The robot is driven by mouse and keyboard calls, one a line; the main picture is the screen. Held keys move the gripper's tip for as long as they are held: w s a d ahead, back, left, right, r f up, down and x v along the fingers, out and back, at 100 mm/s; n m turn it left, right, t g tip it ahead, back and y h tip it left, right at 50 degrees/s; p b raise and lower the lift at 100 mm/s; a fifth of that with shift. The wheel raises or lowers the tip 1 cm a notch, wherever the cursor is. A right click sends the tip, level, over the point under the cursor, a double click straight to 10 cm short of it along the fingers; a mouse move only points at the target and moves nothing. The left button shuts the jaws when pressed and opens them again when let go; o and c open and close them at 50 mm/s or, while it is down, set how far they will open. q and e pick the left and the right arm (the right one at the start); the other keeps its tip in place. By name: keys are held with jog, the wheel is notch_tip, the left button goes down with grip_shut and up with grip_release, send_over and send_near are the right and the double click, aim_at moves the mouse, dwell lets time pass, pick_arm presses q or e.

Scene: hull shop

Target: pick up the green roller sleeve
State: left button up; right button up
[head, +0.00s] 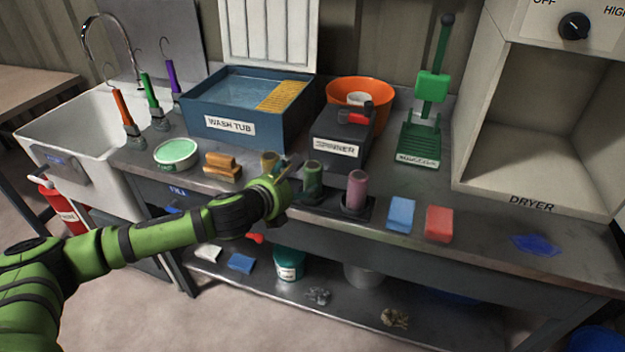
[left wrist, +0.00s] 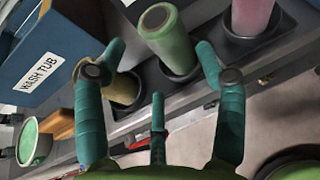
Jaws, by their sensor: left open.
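The green roller sleeve (head: 312,178) stands upright in a dark holder (head: 334,204) on the bench, between a yellow sleeve (head: 269,160) and a pink sleeve (head: 356,188). My left gripper (head: 287,178) is open and empty, just left of the green sleeve in the head view. In the left wrist view the green sleeve (left wrist: 172,46) is ahead of the spread fingers (left wrist: 160,78), beyond their tips. The left finger partly covers the yellow sleeve (left wrist: 124,90) there. I see no contact with the green sleeve. My right gripper is not in view.
Behind the sleeves stand the blue wash tub (head: 203,105) and the dark spinner (head: 340,138). Orange-brown blocks (head: 222,167) and a green tin (head: 176,153) lie to the left. Blue (head: 401,214) and red (head: 439,223) blocks lie right of the holder, near the front edge.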

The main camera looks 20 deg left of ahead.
aim_at(305, 177)
pick_arm(q)
jog(key=shift+p+x, duration=0.5)
jog(key=shift+x, duration=2.25)
jog(key=shift+s, duration=0.1)
jog(key=c, duration=0.8)
